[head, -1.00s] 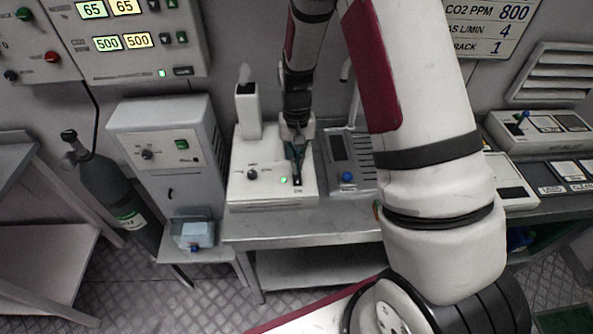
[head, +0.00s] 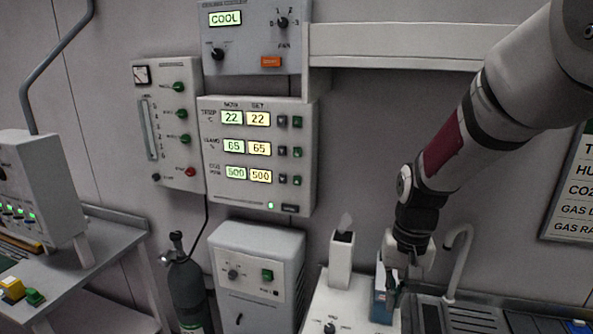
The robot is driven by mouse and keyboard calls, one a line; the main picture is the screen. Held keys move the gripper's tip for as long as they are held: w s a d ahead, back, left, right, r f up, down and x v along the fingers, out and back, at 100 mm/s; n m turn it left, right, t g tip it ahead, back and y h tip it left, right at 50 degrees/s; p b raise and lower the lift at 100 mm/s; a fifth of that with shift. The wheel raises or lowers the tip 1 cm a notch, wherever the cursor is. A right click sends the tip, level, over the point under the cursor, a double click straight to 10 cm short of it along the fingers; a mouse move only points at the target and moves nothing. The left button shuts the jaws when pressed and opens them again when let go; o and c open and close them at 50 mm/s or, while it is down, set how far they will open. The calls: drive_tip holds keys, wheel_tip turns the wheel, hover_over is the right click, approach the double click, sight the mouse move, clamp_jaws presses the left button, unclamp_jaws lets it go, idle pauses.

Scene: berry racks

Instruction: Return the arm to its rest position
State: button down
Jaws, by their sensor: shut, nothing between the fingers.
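My arm reaches in from the upper right in the head view. My gripper (head: 397,284) points down at the lower right, beside the white bench device (head: 345,300). Its fingers are small and dark, and they are shut with nothing held. A blue and white piece (head: 382,303) shows right next to the fingers. I cannot tell whether it touches them.
A control panel (head: 258,188) with lit readouts hangs on the wall, with a white shelf (head: 400,60) to its right. Below are a grey cabinet (head: 262,245) and a dark gas cylinder (head: 187,290). A curved pipe (head: 463,240) stands right of my gripper.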

drive_tip(key=s+a+r+n+t, duration=0.1)
drive_tip(key=s+r+t, duration=0.4)
drive_tip(key=s+r, duration=1.1)
drive_tip(key=shift+s+r+n+t+h, duration=0.3)
drive_tip(key=shift+s+r+n+t, duration=0.1)
drive_tip(key=shift+s+n, duration=0.55)
